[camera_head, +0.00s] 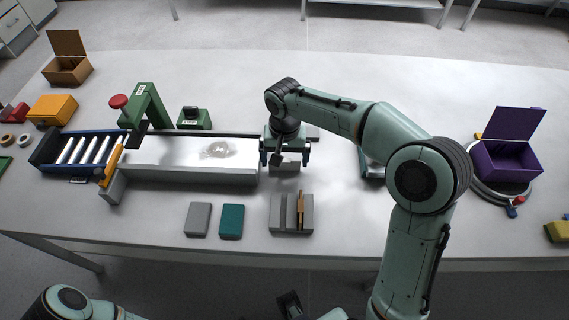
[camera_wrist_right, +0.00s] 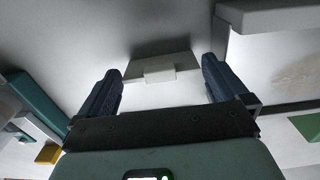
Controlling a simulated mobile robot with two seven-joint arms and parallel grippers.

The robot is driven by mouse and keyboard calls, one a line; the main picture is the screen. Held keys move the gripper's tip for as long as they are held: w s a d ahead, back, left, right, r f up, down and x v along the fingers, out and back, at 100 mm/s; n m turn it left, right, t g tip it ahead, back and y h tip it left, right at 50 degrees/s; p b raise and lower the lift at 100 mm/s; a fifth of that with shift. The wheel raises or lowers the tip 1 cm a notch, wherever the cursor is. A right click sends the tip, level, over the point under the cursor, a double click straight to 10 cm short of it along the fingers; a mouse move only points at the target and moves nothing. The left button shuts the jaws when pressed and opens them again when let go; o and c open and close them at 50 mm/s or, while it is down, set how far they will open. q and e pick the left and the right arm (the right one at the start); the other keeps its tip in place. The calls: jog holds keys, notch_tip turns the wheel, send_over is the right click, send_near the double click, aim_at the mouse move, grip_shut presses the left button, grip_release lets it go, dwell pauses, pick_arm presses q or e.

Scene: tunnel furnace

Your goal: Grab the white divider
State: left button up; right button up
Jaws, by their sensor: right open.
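A pale block with a whitish raised piece in its middle (camera_wrist_right: 160,70) lies between my right fingers in the right wrist view, and looks like the white divider. It also shows below the gripper in the head view (camera_head: 290,164), partly hidden by it. My right gripper (camera_head: 284,155) is open, its fingers on either side of the block; it also shows in the right wrist view (camera_wrist_right: 160,88). I cannot tell whether the fingers touch it. A dark part at the bottom edge of the head view may be my left gripper; its jaws are unclear.
A white conveyor (camera_head: 185,174) with a clear item on it runs to the left. A slotted grey holder (camera_head: 279,226) with a brown piece stands in front. Grey (camera_head: 198,219) and teal (camera_head: 231,221) blocks lie beside it. A purple box (camera_head: 510,160) stands far right.

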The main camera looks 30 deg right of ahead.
jog(key=c, duration=0.7)
jog(key=shift+r, duration=0.15)
